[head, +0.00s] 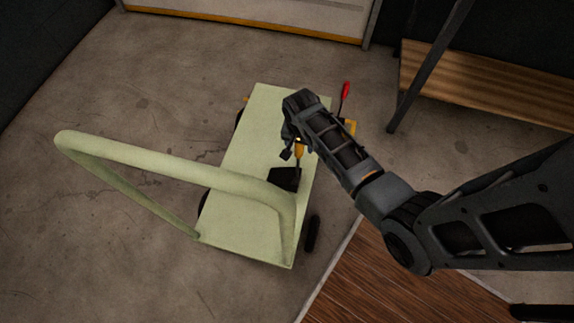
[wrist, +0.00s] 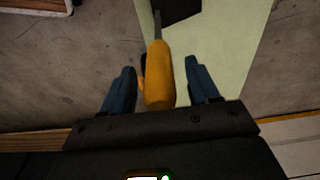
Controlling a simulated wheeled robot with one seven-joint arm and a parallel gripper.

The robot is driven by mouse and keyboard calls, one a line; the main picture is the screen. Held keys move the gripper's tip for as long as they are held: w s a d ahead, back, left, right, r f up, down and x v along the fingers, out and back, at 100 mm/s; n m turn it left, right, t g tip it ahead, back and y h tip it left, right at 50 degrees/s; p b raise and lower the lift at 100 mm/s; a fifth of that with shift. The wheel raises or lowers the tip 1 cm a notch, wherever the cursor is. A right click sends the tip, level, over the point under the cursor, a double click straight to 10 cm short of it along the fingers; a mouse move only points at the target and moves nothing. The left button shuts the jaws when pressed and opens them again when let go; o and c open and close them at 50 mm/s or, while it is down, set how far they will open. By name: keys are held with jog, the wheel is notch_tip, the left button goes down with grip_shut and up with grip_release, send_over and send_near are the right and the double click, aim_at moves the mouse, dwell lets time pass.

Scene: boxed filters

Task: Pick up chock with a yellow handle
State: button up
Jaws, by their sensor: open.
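The chock is a black wedge (head: 285,178) with a thin rod and a yellow handle (head: 299,150). It rests on the bed of a pale green flat cart (head: 240,150). In the wrist view, the yellow handle (wrist: 159,75) lies between the fingers, and part of the dark wedge (wrist: 178,9) shows at the top. My gripper (head: 291,148) is over the cart at the handle; its two open fingers also show in the wrist view (wrist: 161,88), one on each side of the handle with gaps. My gripper partly hides the handle in the head view.
The cart's tubular push bar (head: 160,168) rises at the near side of the bed. A red-handled item (head: 346,90) stands beside the cart's far right corner. A wooden bench (head: 480,85) is at right. The concrete floor left of the cart is clear.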

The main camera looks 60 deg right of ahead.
grip_shut()
jog(key=shift+r, duration=0.1)
dwell(0.4)
jog(key=shift+r, duration=0.1)
